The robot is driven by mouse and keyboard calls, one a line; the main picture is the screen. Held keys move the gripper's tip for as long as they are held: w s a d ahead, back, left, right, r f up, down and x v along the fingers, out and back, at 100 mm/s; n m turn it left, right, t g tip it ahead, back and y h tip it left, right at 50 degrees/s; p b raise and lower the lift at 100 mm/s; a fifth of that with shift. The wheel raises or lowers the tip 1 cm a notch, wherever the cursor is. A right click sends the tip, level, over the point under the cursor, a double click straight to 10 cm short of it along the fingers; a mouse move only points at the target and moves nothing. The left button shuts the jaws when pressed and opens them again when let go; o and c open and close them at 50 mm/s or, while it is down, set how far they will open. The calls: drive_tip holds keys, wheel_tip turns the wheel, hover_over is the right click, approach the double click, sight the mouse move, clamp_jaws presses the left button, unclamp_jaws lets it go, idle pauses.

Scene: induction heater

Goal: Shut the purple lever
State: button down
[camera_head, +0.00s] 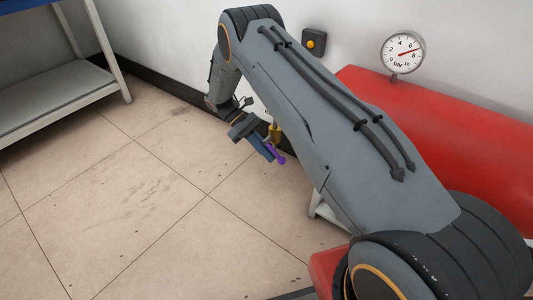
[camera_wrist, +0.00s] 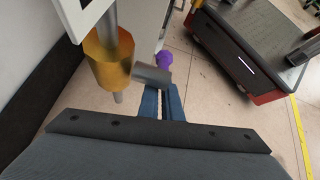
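The purple lever (camera_head: 277,154) hangs at a brass-coloured valve body (camera_head: 274,133) beside the wall, in the head view. In the wrist view its purple knob (camera_wrist: 165,58) shows just beyond my fingertips, and a grey cylinder (camera_wrist: 151,75) covers the tip of the left finger. My gripper (camera_head: 266,155) has blue fingers right beside the lever. In the wrist view the fingers of my gripper (camera_wrist: 163,92) stand close together with a narrow gap. I cannot tell whether they touch or grip the lever. The brass body (camera_wrist: 108,55) is left of the fingers.
A red tank (camera_head: 440,130) with a pressure gauge (camera_head: 402,53) stands at the right along the wall. A shelf (camera_head: 60,95) stands at the left. The tiled floor between is clear.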

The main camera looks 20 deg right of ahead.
drive_tip(key=shift+s+d+r+p, duration=0.5)
drive_tip(key=shift+d+p, duration=0.2)
drive_tip(key=shift+p, duration=0.15)
idle(1.6)
drive_tip(key=shift+w+a+r, duration=0.1)
drive_tip(key=shift+w+r, duration=0.1)
drive_tip(key=shift+w, duration=0.25)
drive_tip(key=shift+w+a+r, duration=0.1)
drive_tip(key=shift+w+r, duration=0.1)
drive_tip(key=shift+w, duration=0.2)
drive_tip(key=shift+s, duration=0.15)
idle(0.6)
drive_tip(key=shift+w+a+r, duration=0.2)
drive_tip(key=shift+w+a, duration=0.1)
drive_tip(key=shift+w, duration=0.1)
drive_tip(key=a+v, duration=0.1)
drive_tip(key=v, duration=0.5)
drive_tip(key=shift+a+f, duration=0.15)
drive_tip(key=shift+f, duration=0.2)
